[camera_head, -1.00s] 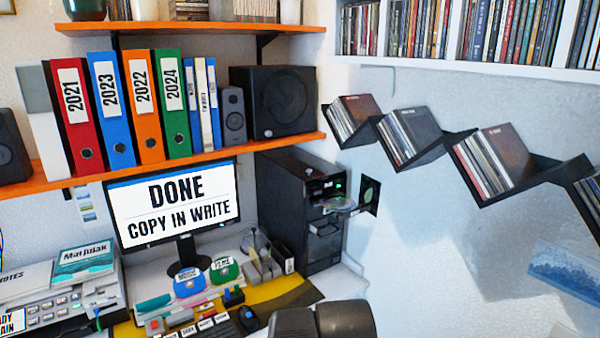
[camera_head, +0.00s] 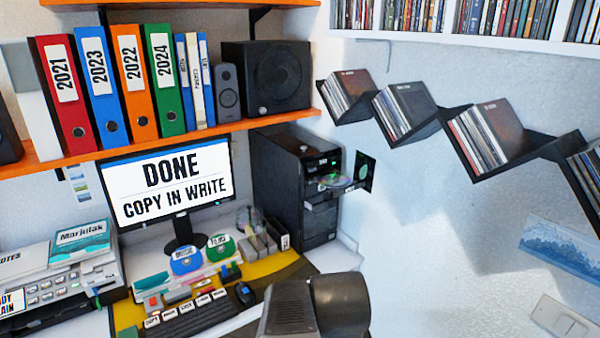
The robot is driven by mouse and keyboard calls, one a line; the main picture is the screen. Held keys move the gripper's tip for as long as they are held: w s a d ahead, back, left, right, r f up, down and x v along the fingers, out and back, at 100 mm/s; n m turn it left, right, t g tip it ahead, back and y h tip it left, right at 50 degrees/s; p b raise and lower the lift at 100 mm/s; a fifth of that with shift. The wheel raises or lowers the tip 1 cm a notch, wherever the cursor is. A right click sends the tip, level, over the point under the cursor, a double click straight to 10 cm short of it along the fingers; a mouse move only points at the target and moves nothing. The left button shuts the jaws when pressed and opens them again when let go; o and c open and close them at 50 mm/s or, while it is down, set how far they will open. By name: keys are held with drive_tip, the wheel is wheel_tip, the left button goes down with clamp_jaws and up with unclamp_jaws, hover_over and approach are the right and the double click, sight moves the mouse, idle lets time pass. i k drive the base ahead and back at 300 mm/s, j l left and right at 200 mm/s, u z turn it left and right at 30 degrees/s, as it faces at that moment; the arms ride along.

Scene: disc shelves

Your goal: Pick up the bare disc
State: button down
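A shiny bare disc (camera_head: 335,181) lies on the slid-out tray of the black computer tower (camera_head: 292,190), right of the monitor. It looks silvery and rainbow-tinted, with no label that I can make out. Two labelled discs, a blue one (camera_head: 186,262) and a green one (camera_head: 220,247), stand in a holder on the desk. Dark parts of my arm show at the bottom middle, below and in front of the tower, well apart from the disc. My gripper's fingers are not in the picture.
The monitor (camera_head: 168,187) reads "DONE COPY IN WRITE". A keyboard (camera_head: 190,315) and mouse (camera_head: 245,294) lie on the desk. An orange shelf (camera_head: 200,138) overhangs it. Black zigzag shelves (camera_head: 455,125) with cases project from the right wall. The wall below them is mostly clear.

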sight(325, 179)
drive_tip(key=u, duration=0.95)
drive_tip(key=i+l+z, duration=0.55)
